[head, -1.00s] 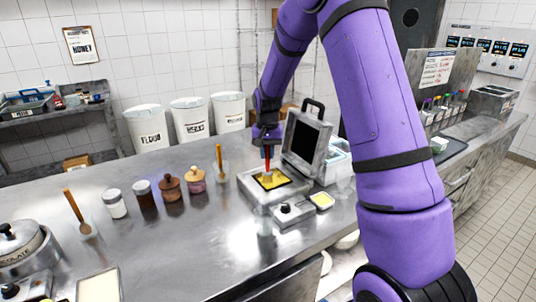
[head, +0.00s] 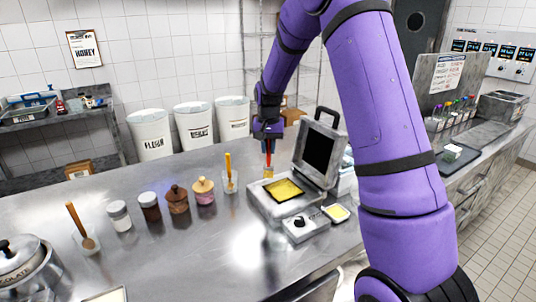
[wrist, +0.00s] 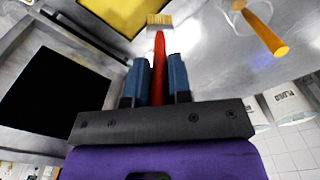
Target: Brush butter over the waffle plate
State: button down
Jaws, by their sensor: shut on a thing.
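My gripper (head: 268,140) is shut on a brush with a red handle (wrist: 159,65) and pale bristles (wrist: 159,19). In the head view the brush (head: 268,163) points down, its bristles by the back left edge of the waffle iron and apart from the plate. The waffle plate (head: 284,190) is yellow with dark edges, in the open iron; part of it shows in the wrist view (wrist: 120,10). The iron's lid (head: 319,147) stands open, dark inside. A small dish of yellow butter (head: 337,213) sits at the iron's front right.
A glass with an orange-handled tool (head: 230,179) stands left of the iron. Several jars (head: 178,199) line the counter farther left, with a wooden spoon (head: 83,228) beyond. White bins (head: 193,125) stand behind the counter. The counter's front middle is clear.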

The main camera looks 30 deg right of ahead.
jog(key=shift+w+r, duration=0.15)
jog(key=shift+r, duration=2.5)
